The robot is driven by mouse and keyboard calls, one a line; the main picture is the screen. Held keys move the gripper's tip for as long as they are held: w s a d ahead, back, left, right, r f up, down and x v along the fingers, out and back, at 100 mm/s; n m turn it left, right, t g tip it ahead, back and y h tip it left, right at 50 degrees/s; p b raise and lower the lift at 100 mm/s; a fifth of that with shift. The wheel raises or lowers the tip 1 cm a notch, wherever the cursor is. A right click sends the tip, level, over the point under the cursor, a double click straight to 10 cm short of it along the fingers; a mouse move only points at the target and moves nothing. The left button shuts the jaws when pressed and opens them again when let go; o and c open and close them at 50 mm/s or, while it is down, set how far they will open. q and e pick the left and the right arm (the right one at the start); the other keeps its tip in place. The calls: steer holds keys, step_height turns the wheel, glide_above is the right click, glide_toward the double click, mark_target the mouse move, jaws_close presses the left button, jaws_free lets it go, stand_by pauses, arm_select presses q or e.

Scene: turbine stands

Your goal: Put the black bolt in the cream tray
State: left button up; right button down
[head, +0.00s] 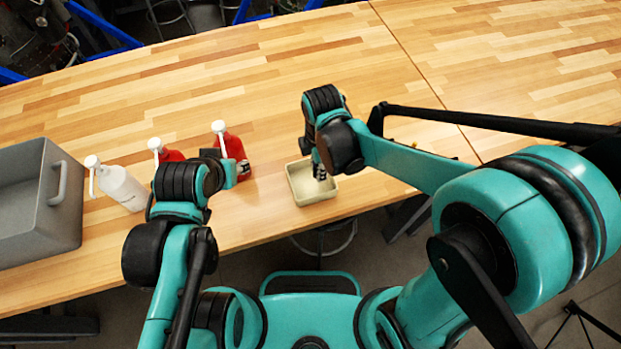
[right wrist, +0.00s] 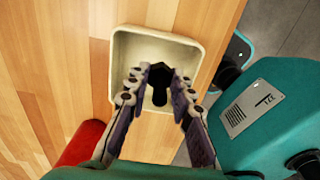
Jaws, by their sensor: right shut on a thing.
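The cream tray (head: 296,192) lies on the wooden table near its front edge. It also shows in the right wrist view (right wrist: 150,40). My right gripper (head: 320,172) points down over the tray. In the right wrist view its fingertips (right wrist: 160,78) are shut on the black bolt (right wrist: 159,73), which shows dark against the tray's floor. I cannot tell whether the bolt touches the floor. The bolt is hidden in the head view. My left gripper (head: 243,169) is beside a red bottle, left of the tray, and its jaws are too small and covered to read.
Two red pump bottles (head: 233,146) (head: 168,155) and a white pump bottle (head: 121,187) stand left of the tray. A grey bin (head: 62,205) with a handle is at the far left. The table behind the tray is clear.

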mark_target(311, 184)
steer(key=shift+w+a+f, duration=0.1)
steer(key=shift+a+f, duration=0.5)
steer(key=shift+a, duration=0.3)
steer(key=shift+a+f, duration=0.1)
steer(key=shift+f, duration=0.05)
steer(key=shift+f+b, duration=0.85)
steer(key=shift+f, duration=1)
steer(key=shift+f, duration=0.2)
steer(key=c, duration=1.3)
jaws_free()
steer(key=shift+r, duration=0.15)
